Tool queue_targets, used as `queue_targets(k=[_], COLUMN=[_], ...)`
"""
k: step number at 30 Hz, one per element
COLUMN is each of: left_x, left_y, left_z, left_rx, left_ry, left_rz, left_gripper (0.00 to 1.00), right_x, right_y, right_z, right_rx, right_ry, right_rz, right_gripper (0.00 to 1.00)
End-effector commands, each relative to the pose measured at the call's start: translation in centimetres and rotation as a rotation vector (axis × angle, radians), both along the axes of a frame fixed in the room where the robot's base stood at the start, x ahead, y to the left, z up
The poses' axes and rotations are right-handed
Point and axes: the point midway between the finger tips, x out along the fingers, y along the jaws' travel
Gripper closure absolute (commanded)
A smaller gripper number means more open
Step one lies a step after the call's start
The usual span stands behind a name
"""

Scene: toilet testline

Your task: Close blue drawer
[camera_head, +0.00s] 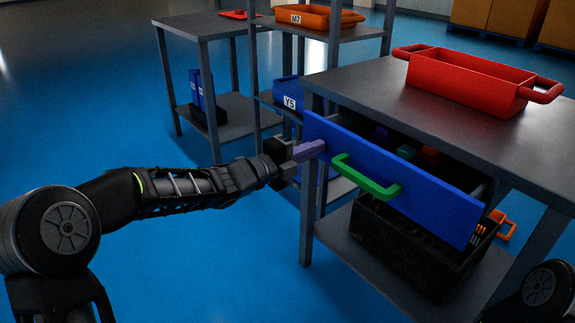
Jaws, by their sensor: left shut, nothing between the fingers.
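The blue drawer (427,200) hangs under the top of a grey table at the right and stands partly open. Its front has a green handle (366,180), and some small coloured items show inside it. My left gripper (316,149) is shut and empty. Its purple fingertips are at the upper left part of the drawer front, left of the green handle; I cannot tell whether they touch it. My right gripper is not in view; only a part of my right arm shows at the lower right corner.
A red tray (470,80) with two handles stands on the grey table top (385,83). A black crate (405,245) is on the shelf below the drawer. A rack behind holds an orange bin (318,17) and a blue bin (287,98). Blue floor in front is clear.

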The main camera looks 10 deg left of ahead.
Motion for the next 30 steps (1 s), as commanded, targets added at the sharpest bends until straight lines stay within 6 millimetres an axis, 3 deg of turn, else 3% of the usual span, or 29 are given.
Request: queue_targets(k=[6,12,30], left_x=[4.0,6.2,7.2], left_y=[-3.5,-5.2,-5.9], left_z=[0.0,0.1,0.3], left_rx=[-0.001,0.000,-0.002], left_ry=[0.001,0.000,-0.002], left_rz=[-0.002,-0.002,0.002], left_gripper=[1.00,1.00,1.00], right_x=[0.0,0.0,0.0], right_y=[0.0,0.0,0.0], right_z=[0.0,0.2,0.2], right_rx=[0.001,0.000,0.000], right_ry=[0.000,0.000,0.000], right_rz=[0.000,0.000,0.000], right_gripper=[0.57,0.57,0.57])
